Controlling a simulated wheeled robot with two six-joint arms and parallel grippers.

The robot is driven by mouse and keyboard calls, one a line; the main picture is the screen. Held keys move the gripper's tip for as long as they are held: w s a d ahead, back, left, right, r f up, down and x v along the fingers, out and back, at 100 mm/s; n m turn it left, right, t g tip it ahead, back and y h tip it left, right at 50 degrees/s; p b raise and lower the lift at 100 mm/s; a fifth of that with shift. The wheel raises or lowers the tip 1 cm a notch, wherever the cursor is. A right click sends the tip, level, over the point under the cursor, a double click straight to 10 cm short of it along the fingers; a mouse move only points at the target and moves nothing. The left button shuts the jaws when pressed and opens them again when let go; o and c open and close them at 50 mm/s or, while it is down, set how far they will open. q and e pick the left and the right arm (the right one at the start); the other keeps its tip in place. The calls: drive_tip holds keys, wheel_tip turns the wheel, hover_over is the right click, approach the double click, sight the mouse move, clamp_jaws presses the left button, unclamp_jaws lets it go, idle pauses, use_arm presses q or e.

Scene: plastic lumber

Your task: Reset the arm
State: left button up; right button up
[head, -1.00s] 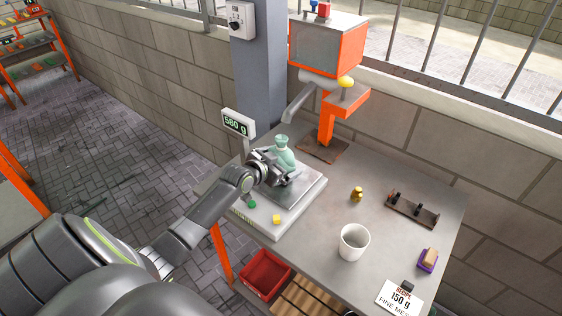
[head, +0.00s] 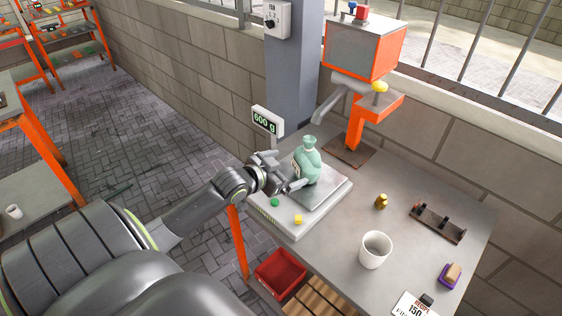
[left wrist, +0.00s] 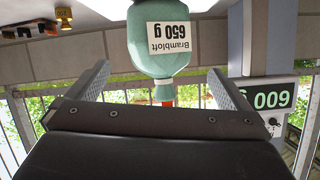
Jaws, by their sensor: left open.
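My left gripper (head: 283,180) is open and empty beside the scale, just left of a green sack (head: 307,163). In the left wrist view, the sack (left wrist: 165,52) appears upside down beyond the open fingers (left wrist: 155,92), with a label reading Brambloft 650 g. The display (left wrist: 271,99) shows there too. My right gripper is not in view.
An orange and grey machine (head: 362,50) stands behind the scale. A red bin (head: 280,273) is below the table's front edge.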

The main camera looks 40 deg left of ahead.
use_arm(q)
drive_tip(key=shift+v, duration=0.85)
drive_tip(key=s+d+f+n+g+y, duration=0.1)
drive_tip(key=s+d+f+g, duration=0.2)
drive_tip(key=s, duration=0.6)
drive_tip(key=s+d+f+n+g+y, duration=0.1)
drive_tip(key=s+d+f+g, duration=0.25)
drive_tip(key=s, duration=0.55)
drive_tip(key=s+d+f+n+g+y, duration=0.1)
drive_tip(key=s+d+f+n+g, duration=0.2)
drive_tip(key=s, duration=0.6)
wheel_tip(320, 180, down, 26)
drive_tip(key=a+m+g+b, duration=0.1)
drive_tip(key=a+g, duration=0.1)
drive_tip(key=s+f+h+b, duration=0.1)
drive_tip(key=s+f, duration=1.4)
drive_tip(key=f, duration=0.1)
drive_tip(key=shift+s+d+g, duration=0.2)
drive_tip(key=shift+d+g, duration=0.25)
